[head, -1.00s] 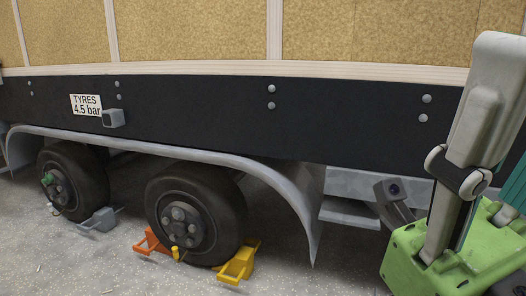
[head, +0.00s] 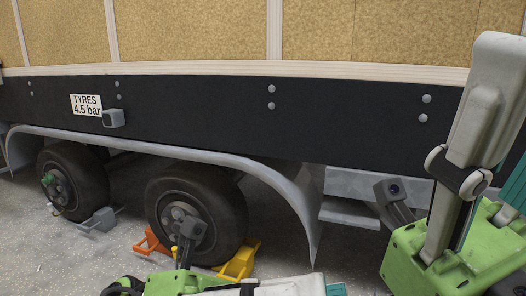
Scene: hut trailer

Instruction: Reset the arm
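My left gripper (head: 186,243) has its green housing (head: 172,284) at the bottom of the head view. Its dark grey finger part points up in front of the lower part of the nearer wheel (head: 228,205). I cannot tell if it touches the wheel or if its fingers are apart. My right gripper (head: 394,200) is at the right, in front of the trailer's grey lower frame, with its green housing and pale arm link behind it. Its finger spacing cannot be made out. I see nothing held in it.
The black trailer side (head: 200,115) carries a "TYRES 4.5 bar" sign (head: 86,105). A grey mudguard (head: 200,146) arches over both wheels. A farther wheel (head: 84,180) has a green cap (head: 47,180). Orange (head: 150,243), yellow (head: 243,259) and grey (head: 98,219) chocks stand by the wheels.

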